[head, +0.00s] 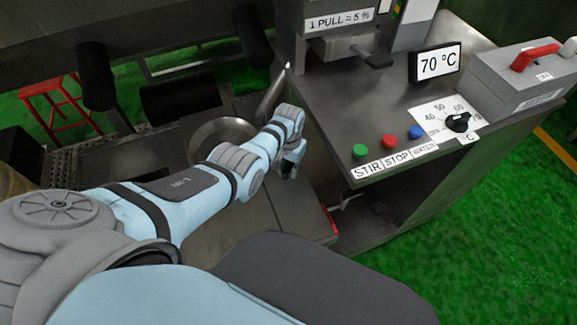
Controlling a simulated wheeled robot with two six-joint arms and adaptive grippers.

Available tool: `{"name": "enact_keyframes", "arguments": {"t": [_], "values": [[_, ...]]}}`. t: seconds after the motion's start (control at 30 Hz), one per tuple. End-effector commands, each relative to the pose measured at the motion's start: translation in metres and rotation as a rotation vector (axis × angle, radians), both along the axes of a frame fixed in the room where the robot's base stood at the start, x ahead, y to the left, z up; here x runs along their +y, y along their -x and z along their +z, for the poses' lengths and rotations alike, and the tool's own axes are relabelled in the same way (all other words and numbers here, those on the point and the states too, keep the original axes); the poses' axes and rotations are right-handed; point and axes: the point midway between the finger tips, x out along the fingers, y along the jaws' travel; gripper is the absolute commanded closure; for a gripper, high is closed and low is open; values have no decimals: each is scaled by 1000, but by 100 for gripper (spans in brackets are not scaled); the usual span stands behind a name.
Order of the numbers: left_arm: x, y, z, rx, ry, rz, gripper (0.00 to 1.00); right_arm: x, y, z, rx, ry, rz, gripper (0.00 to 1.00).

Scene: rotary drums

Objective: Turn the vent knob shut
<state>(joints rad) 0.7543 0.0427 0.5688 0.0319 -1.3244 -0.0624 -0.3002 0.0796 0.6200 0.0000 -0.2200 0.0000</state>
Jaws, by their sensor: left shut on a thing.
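My left arm reaches from the lower left to the front left of the control cabinet. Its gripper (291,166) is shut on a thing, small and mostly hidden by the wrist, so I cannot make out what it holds. I cannot make out a vent knob. A black knob (458,122) on a white temperature dial (437,113) stands on the cabinet top, well to the right of the gripper and apart from it. My right gripper is not in view.
The cabinet top (375,107) bears green (359,151), red (389,141) and blue (415,132) buttons, a 70 °C display (435,64) and a grey box with a red handle (535,56). A round metal part (215,132) lies behind my arm. Green floor (500,230) is clear at right.

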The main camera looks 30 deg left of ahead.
Motion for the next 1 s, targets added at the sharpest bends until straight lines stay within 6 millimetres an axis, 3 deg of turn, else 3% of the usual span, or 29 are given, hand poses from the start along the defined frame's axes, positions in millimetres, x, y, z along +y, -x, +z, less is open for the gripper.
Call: {"name": "enact_keyframes", "arguments": {"t": [0.6,1.0], "values": [[0,-1,1,-4,-1,-541,100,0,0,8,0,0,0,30],[0,-2,1,-5,-1,-703,100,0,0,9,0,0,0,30]]}}
